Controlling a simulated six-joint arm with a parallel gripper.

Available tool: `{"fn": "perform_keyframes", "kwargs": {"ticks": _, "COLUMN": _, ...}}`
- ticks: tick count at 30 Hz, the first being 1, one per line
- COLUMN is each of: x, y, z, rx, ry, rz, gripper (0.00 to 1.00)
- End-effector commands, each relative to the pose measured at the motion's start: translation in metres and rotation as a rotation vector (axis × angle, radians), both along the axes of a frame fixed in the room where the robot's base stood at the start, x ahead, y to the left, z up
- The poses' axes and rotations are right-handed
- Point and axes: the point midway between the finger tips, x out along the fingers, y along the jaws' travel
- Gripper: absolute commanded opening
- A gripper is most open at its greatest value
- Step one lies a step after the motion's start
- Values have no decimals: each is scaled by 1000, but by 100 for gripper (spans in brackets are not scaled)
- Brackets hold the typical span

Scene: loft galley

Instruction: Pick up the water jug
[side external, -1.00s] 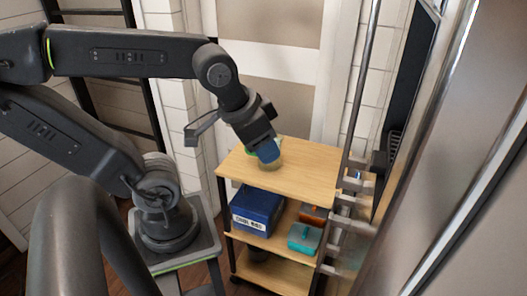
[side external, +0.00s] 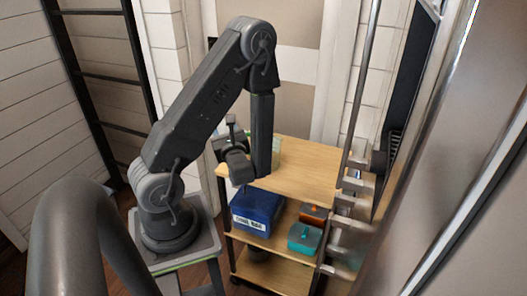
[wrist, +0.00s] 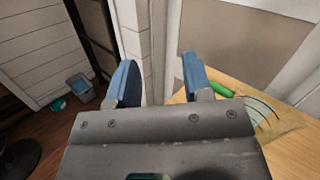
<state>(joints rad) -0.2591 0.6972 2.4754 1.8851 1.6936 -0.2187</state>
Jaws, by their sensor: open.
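The water jug is clear with green parts and stands on the wooden top of the cart. In the side external view the jug (side external: 278,150) is mostly hidden behind my arm. In the wrist view the jug (wrist: 263,112) shows at the right, beyond my gripper's body, with a green part (wrist: 216,89) near the right finger. My gripper (wrist: 158,74) is open, its two blue fingers apart with nothing between them. It points past the jug's left side toward the wall. In the side external view my arm hides the fingers.
The cart top (side external: 310,170) is otherwise clear. Lower shelves hold a blue box (side external: 257,209), a teal container (side external: 304,238) and an orange-brown container (side external: 313,214). A metal rail (side external: 360,90) stands right of the cart.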

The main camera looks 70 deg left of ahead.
Motion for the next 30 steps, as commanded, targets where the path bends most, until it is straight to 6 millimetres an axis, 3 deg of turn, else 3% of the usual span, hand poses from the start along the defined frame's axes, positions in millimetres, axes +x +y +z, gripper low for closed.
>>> {"fn": "perform_keyframes", "kwargs": {"ticks": 6, "x": 26, "y": 3, "z": -64, "rx": -2, "ry": 180, "rz": -339, "gripper": 46}}
{"fn": "perform_keyframes", "kwargs": {"ticks": 12, "x": 34, "y": -4, "z": -98, "rx": -42, "ry": 216, "rz": -497, "gripper": 46}}
{"fn": "perform_keyframes", "kwargs": {"ticks": 20, "x": 45, "y": 10, "z": -101, "rx": -48, "ry": 213, "rz": -516, "gripper": 46}}
{"fn": "perform_keyframes", "kwargs": {"ticks": 30, "x": 72, "y": 51, "z": -101, "rx": -46, "ry": 215, "rz": -515, "gripper": 46}}
